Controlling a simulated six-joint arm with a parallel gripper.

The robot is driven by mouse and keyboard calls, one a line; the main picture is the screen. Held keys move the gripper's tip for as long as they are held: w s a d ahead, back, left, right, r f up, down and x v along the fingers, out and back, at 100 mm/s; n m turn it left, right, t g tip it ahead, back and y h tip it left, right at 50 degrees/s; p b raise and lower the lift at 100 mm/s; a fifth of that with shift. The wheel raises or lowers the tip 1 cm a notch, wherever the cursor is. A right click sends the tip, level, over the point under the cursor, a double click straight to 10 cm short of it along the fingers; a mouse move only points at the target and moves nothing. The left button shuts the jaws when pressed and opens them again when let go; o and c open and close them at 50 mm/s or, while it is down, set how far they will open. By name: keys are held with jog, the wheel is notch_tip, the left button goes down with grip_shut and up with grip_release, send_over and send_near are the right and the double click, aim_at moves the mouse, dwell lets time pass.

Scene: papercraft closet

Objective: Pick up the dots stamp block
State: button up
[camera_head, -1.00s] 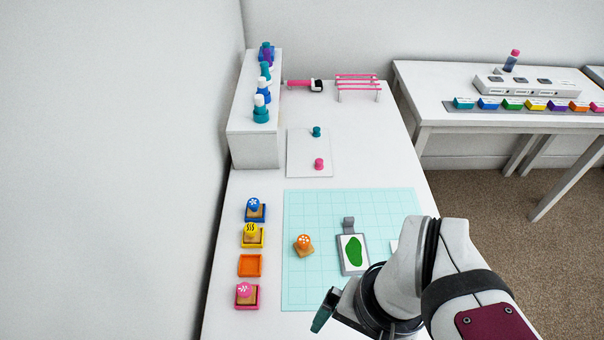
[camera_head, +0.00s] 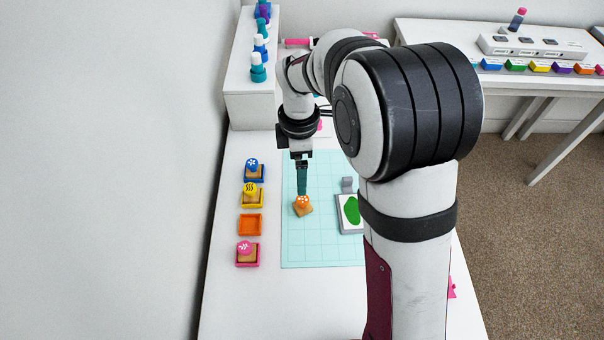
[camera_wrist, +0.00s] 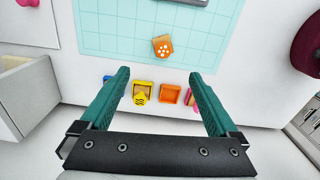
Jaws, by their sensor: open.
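The dots stamp block (camera_head: 303,206) is a tan wooden block with an orange knob on top bearing white dots. It stands on the pale teal gridded mat (camera_head: 299,246) in the head view. In the wrist view the dots stamp block (camera_wrist: 162,47) lies ahead of the fingers, a little above the frame's middle. My gripper (camera_head: 302,193) points down just over the block in the head view, its tips appearing at the knob; the exact height gap is hard to tell. In the wrist view my gripper (camera_wrist: 160,72) has its two teal fingers wide apart with nothing between them.
Left of the mat stand a blue stamp (camera_head: 253,169), a yellow stamp (camera_head: 251,193), an empty orange tray (camera_head: 250,224) and a pink stamp (camera_head: 246,252). A grey plate with a green shape (camera_head: 350,211) lies right of the block. A white shelf (camera_head: 252,107) stands behind.

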aim_at(303, 199)
jog(key=f, duration=1.3)
jog(key=shift+s+d+f, duration=0.25)
jog(key=shift+d+f, duration=0.05)
grip_shut()
